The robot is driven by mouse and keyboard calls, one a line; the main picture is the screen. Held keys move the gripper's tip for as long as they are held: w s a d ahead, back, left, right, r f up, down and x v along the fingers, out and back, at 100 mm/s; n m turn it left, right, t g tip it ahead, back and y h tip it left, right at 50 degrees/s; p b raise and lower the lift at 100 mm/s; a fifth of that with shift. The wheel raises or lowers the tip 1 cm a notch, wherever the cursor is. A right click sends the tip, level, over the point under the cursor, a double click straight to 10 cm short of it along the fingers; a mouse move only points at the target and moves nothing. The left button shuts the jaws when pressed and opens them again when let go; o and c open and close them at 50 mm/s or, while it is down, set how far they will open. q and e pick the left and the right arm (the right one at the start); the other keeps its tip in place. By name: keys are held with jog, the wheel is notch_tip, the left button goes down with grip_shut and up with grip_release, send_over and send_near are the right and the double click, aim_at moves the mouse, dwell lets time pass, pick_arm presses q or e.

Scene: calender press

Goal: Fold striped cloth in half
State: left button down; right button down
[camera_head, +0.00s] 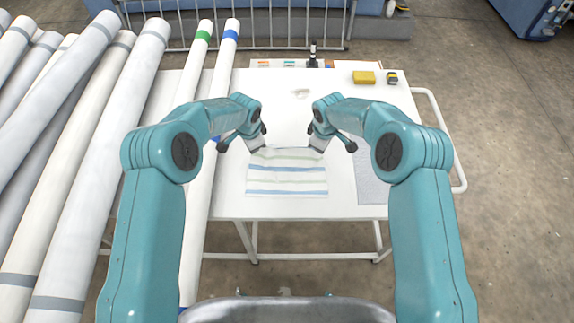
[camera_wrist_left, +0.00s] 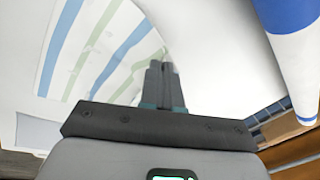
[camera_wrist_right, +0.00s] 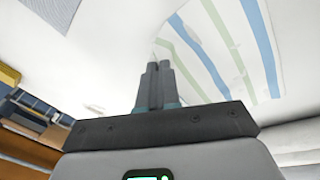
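The striped cloth (camera_head: 287,179), white with blue and green stripes, lies on the white table (camera_head: 225,205) in front of me. My left gripper (camera_head: 258,144) is at its far left corner and my right gripper (camera_head: 316,143) at its far right corner. In the left wrist view the fingers (camera_wrist_left: 162,70) are close together, with the cloth (camera_wrist_left: 95,50) reaching their tips. In the right wrist view the fingers (camera_wrist_right: 156,70) are also together at the cloth's (camera_wrist_right: 220,45) corner. Both look shut on thin fabric; the pinch itself is barely visible.
A grey sheet (camera_head: 371,187) lies right of the cloth. A yellow block (camera_head: 364,77), a small black-and-yellow item (camera_head: 392,78) and a crumpled white scrap (camera_head: 301,93) lie farther back. Long white rolls (camera_head: 95,165) fill the left side. A rail (camera_head: 440,125) borders the table's right.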

pick_arm(q)
jog(key=shift+w+d+f+b, duration=0.1)
jog(key=shift+f+b, duration=0.2)
pick_arm(e)
jog(key=shift+w+d+f, duration=0.1)
jog(key=shift+d+f, duration=0.1)
jog(key=shift+f, duration=0.1)
